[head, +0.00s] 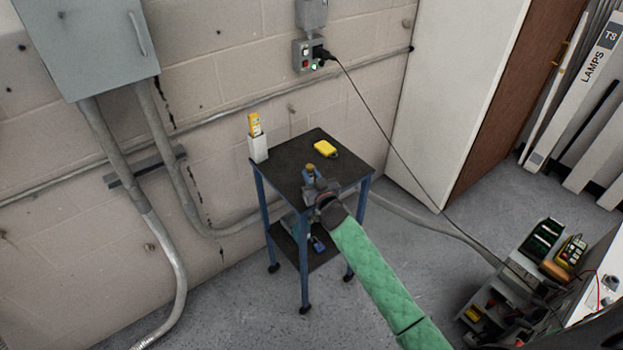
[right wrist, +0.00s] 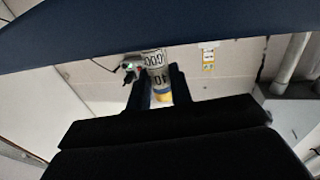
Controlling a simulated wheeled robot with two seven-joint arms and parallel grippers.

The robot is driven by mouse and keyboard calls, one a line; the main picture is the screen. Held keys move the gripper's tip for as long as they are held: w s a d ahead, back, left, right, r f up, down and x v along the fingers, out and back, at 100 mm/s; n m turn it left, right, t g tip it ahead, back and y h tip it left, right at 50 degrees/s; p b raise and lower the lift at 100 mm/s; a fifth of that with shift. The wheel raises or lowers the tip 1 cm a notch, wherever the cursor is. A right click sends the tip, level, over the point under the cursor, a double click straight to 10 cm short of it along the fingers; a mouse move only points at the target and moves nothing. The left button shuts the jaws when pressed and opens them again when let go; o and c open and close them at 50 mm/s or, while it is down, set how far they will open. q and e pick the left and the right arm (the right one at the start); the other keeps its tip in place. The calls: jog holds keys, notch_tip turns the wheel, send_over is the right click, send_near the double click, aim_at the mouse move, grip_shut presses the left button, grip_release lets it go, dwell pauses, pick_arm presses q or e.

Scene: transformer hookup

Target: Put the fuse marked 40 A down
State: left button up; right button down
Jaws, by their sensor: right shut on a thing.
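My right gripper (head: 313,180) comes in from the lower right on a green-sleeved arm and is over the small dark-topped cart (head: 294,153). It is shut on a fuse (head: 310,170), a small cylinder. In the right wrist view the fuse (right wrist: 153,60) is pale with dark printing and a yellow-and-blue end, held between the two dark fingers (right wrist: 160,92). The printing shows upside down and seems to include "40". I cannot tell whether the fuse touches the cart top. My left gripper is not in view.
On the cart top stand a white holder (head: 258,150) with a yellow item and a yellow device (head: 325,148). Bare top lies between them. The wall (head: 230,110) is behind; an outlet box (head: 306,55) feeds a black cable. A tool cart (head: 530,265) stands at right.

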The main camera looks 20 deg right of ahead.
dwell(0.3)
jog(key=c, duration=1.3)
grip_release()
jog(key=shift+o, duration=0.2)
